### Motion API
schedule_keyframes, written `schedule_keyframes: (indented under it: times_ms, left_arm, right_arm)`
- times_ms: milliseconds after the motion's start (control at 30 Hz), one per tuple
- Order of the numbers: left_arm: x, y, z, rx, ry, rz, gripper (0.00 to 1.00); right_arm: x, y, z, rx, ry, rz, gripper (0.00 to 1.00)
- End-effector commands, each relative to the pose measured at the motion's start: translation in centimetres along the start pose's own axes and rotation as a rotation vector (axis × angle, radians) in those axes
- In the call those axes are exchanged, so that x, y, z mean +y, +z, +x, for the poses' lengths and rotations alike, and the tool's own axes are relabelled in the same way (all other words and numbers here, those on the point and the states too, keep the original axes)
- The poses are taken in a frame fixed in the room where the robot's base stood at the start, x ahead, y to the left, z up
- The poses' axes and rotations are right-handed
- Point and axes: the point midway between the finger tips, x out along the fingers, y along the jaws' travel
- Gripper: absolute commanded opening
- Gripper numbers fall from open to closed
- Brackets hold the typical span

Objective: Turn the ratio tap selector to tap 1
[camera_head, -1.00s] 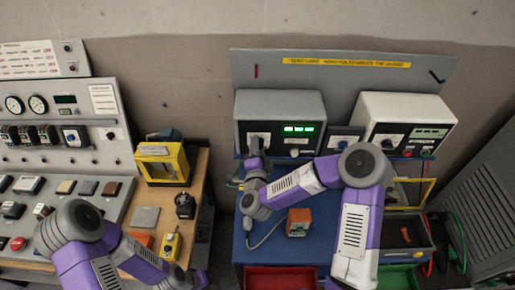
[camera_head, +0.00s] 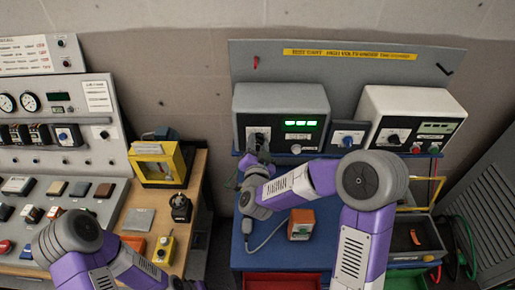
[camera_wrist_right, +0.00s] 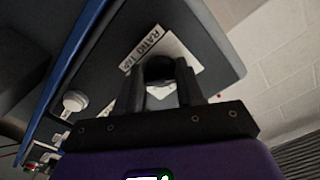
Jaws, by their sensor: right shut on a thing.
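The ratio tap selector is a dark knob on a white plate (camera_head: 256,133), on the left of the grey test unit (camera_head: 283,108) with the green display. In the right wrist view the knob (camera_wrist_right: 158,68) sits beside a label reading "RATIO TAP". My right gripper (camera_wrist_right: 162,88) is shut on the knob, one finger on each side. In the head view the right gripper (camera_head: 261,154) reaches up to the unit's front and partly hides the knob. The tap it points to cannot be read. My left arm is at lower left; its gripper does not show.
A white unit (camera_head: 410,115) with its own dial stands at right, with a small dark box (camera_head: 347,135) between the two units. An orange box (camera_head: 301,224) lies on the blue cart top (camera_head: 325,258) below my right forearm. A yellow-framed device (camera_head: 160,162) stands on the bench at left.

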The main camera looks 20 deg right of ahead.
Motion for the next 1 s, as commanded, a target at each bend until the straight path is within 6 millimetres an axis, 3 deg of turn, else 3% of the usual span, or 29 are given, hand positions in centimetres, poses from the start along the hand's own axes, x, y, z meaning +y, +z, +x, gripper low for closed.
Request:
schedule_keyframes:
  times_ms: [700,733,900,1000]
  left_arm:
    - [-0.27,-0.04,0.74,0.000,0.000,0.000,0.43]
    - [-0.27,-0.04,0.74,0.000,0.000,0.000,0.43]
    - [-0.27,-0.04,0.74,0.000,0.000,0.000,0.43]
    - [-0.27,-0.04,0.74,0.000,0.000,0.000,0.43]
  right_arm:
    - [0.06,0.14,-0.05,-0.005,0.001,-0.091,0.07]
    - [0.06,0.14,-0.05,-0.005,0.001,-0.091,0.39]
    - [0.05,0.10,-0.03,-0.004,0.001,-0.090,0.62]
    - [0.05,0.08,-0.02,-0.003,0.001,-0.089,0.62]
